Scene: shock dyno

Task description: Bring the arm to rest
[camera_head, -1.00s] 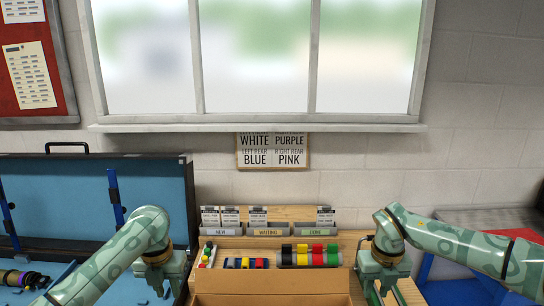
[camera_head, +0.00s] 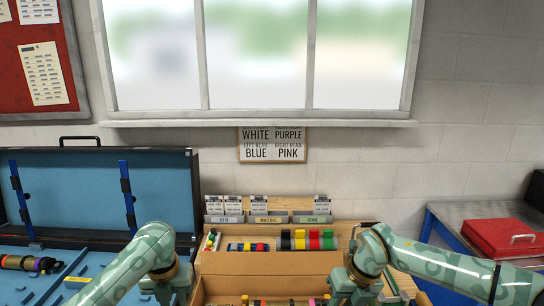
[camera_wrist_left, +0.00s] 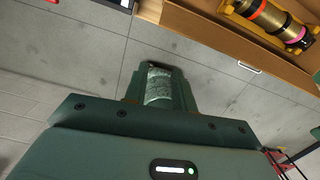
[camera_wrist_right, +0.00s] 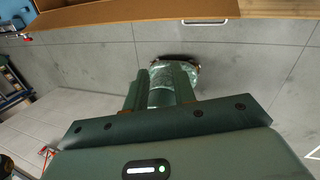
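My left gripper (camera_head: 170,297) hangs down at the left front of the wooden bench, between the blue-lined case and the cardboard-coloured box. It also shows in the left wrist view (camera_wrist_left: 158,72), pointing at the grey floor, with a gap between its fingers and nothing held. My right gripper (camera_head: 352,297) hangs down at the box's right front. In the right wrist view (camera_wrist_right: 165,68) its fingers are apart and empty, with floor and a shiny round shape behind them. The fingertips are cut off or hidden in the head view.
The open box (camera_head: 270,263) holds banded cylinders, with one shock (camera_wrist_left: 270,18) in the left wrist view. Coloured parts (camera_head: 305,240) sit behind it. A blue-lined case (camera_head: 75,190) stands left; a red toolbox (camera_head: 502,238) stands right on a side table.

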